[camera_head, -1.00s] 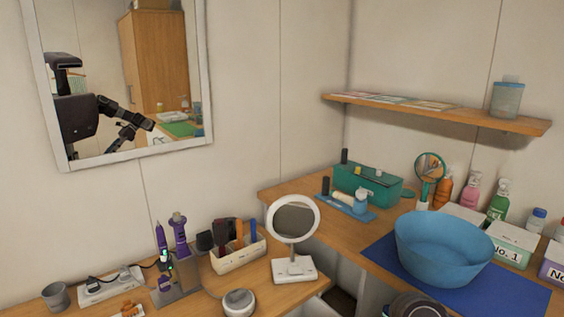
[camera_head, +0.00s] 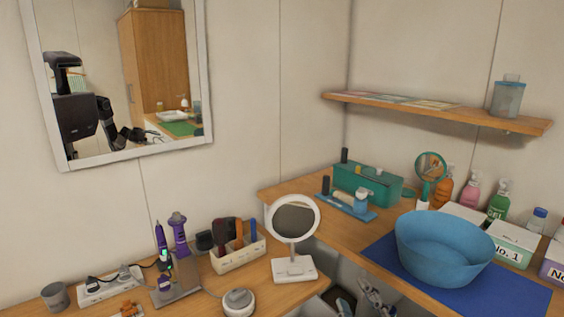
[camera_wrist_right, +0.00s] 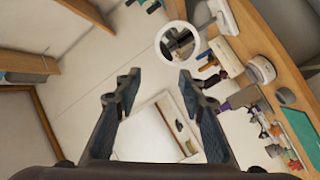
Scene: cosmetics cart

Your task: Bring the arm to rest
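My right gripper (camera_head: 372,296) shows at the bottom of the head view, low in the gap between the two counters, below their tops. In the right wrist view my right gripper (camera_wrist_right: 160,80) is open, with its two fingers apart and nothing between them. That view is strongly tilted. My left gripper is in neither view directly. Part of my body and an arm show in the wall mirror (camera_head: 205,75), too small to tell a gripper's state.
A white ring mirror (camera_head: 294,270) stands at the left counter's corner, close to my right gripper. A blue basin (camera_head: 440,250) sits on a blue mat (camera_head: 510,295) on the right counter. A wall shelf (camera_head: 460,112) runs above. A tool holder (camera_head: 240,257) stands left of the ring mirror.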

